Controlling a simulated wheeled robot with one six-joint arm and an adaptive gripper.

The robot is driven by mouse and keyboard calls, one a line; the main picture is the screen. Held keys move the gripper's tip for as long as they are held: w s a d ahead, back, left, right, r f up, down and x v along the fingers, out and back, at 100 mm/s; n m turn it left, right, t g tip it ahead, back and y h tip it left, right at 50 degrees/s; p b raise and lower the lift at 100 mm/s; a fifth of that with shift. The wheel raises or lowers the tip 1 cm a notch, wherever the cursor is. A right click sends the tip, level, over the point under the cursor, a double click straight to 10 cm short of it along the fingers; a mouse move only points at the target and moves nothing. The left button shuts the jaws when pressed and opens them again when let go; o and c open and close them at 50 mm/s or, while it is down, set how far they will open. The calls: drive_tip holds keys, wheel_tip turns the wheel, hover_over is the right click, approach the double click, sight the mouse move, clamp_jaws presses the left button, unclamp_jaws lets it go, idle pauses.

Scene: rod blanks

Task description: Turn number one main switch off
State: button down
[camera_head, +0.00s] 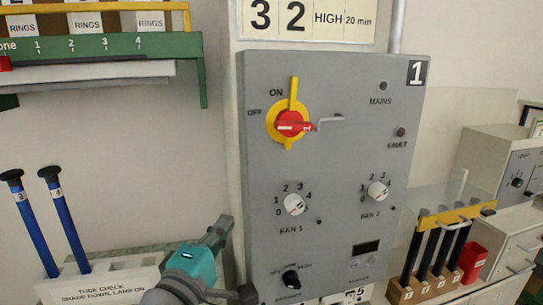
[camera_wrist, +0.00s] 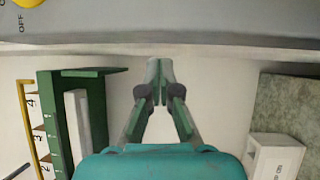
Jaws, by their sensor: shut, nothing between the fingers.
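The grey panel (camera_head: 340,170) marked 1 (camera_head: 416,72) stands upright in the middle of the head view. Its main switch (camera_head: 290,122) is at the upper left: a red centre on a yellow rotary handle, with the yellow bar upright toward the ON label and OFF at the left. A thin grey bent rod (camera_head: 330,121) sticks out at the red part's right side. My gripper (camera_head: 226,226) is low and left of the panel, below the switch and apart from it. In the wrist view its fingertips (camera_wrist: 160,72) meet, empty. A bit of yellow (camera_wrist: 28,3) shows at that view's top left.
A green rack (camera_head: 110,45) with ring labels hangs at upper left. Blue rods (camera_head: 66,220) stand in a white block at lower left. At right are a yellow-topped rod stand (camera_head: 452,215), a red cup (camera_head: 472,262) and grey boxes (camera_head: 500,165). The space before the panel's upper half looks clear.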

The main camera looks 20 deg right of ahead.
sight(285, 149)
drive_tip(key=s+a+r+m+g+h, duration=0.1)
drive_tip(key=s+r+m+g, duration=0.15)
drive_tip(key=r, duration=0.45)
drive_tip(key=s+a+r+m+g+h, duration=0.1)
drive_tip(key=s+r+h, duration=0.1)
drive_tip(key=s+r, duration=0.35)
drive_tip(key=x, duration=0.3)
drive_tip(key=r+x, duration=0.1)
drive_tip(key=x, duration=0.7)
drive_tip(key=shift+w+a+r, duration=0.2)
drive_tip(key=shift+w+a, duration=0.1)
drive_tip(key=shift+w, duration=0.2)
drive_tip(key=d, duration=0.3)
drive_tip(key=shift+w+f, duration=0.1)
drive_tip(key=shift+f, duration=0.05)
drive_tip(key=shift+d, duration=0.5)
drive_tip(key=shift+d, duration=0.1)
drive_tip(key=shift+d+f+n, duration=0.2)
drive_tip(key=shift+d+n, duration=0.25)
